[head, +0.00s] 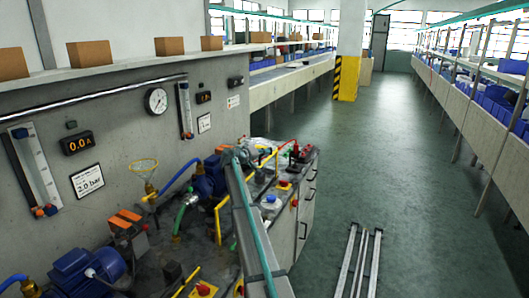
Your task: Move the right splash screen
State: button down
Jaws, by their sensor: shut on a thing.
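A blue pump (208,181) and a blue motor (84,273) stand on the bench among hoses and yellow pipes. The grey wall carries a dial gauge (156,101). Metal rails (362,262) lie on the floor at right. The green aisle floor (384,150) is otherwise clear.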

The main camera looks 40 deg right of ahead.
aim_at(264, 176)
notch_tip(264, 176, down, 13)
jog(key=b, duration=0.7)
jog(key=shift+r, duration=0.1)
jog(key=c, duration=1.2)
grip_release()
jog(key=v, duration=1.2)
jog(key=shift+r, duration=0.1)
